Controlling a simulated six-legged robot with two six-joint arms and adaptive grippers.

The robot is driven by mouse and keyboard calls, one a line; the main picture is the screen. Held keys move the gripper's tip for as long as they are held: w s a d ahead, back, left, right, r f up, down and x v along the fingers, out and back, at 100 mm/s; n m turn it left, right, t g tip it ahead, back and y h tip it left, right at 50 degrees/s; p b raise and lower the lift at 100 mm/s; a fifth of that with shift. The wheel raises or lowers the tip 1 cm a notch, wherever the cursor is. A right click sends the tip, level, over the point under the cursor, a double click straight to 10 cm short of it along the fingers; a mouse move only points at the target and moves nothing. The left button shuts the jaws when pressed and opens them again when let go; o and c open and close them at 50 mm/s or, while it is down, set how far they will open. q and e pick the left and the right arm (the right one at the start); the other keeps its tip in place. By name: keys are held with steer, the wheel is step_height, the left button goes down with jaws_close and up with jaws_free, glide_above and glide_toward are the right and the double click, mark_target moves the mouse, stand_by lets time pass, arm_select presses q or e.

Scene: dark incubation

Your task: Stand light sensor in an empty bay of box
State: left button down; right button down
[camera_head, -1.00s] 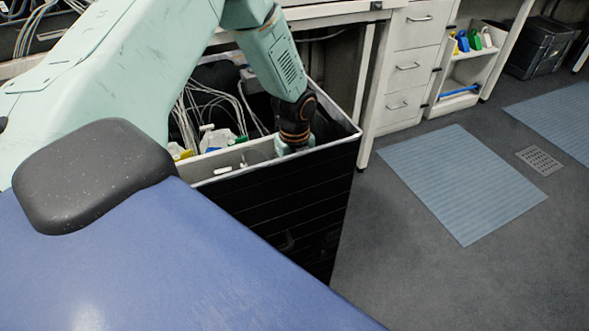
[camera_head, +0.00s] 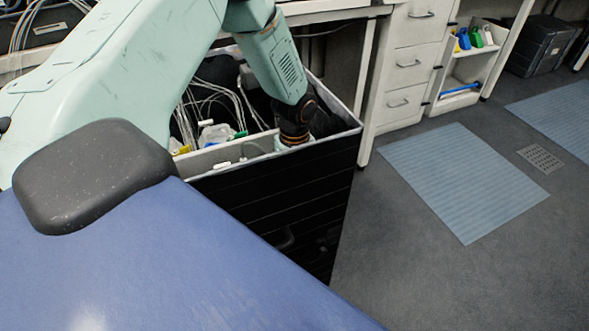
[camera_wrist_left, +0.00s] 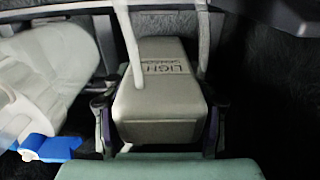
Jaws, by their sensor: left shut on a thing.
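The light sensor (camera_wrist_left: 155,120) is a grey block with raised lettering, of which "LIGH" can be read. My left gripper (camera_wrist_left: 158,104) has a dark finger on each side of it and is shut on it. A pale cable passes in front of the sensor in the left wrist view. In the head view the box (camera_head: 270,195) is a tall, dark-sided bin with a pale rim. My left gripper (camera_head: 290,146) reaches down at its near right part, mostly hidden by the arm and the rim. The sensor cannot be made out there. My right gripper is not in view.
White cables (camera_head: 215,95) and small pale items fill the box's left part. A white bag (camera_wrist_left: 55,70) and a blue clip (camera_wrist_left: 50,147) lie left of the sensor. A desk with drawers (camera_head: 410,62) stands behind the box. Floor mats (camera_head: 460,180) lie to the right.

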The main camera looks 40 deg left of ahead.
arm_select(q)
steer(key=shift+s+f+b, duration=0.15)
steer(key=shift+f+b, duration=0.2)
steer(key=shift+f, duration=0.1)
steer(key=c, duration=0.8)
jaws_free()
steer(key=shift+d, duration=0.1)
steer(key=shift+c, duration=0.2)
steer(key=o, duration=0.3)
steer(key=shift+f, duration=0.15)
steer(key=shift+o, duration=1)
steer(key=r, duration=1.1)
steer(key=shift+w+r, duration=0.2)
steer(key=shift+r, duration=0.55)
step_height(320, 180, up, 9)
steer(key=p, duration=1)
steer(key=shift+f, duration=0.2)
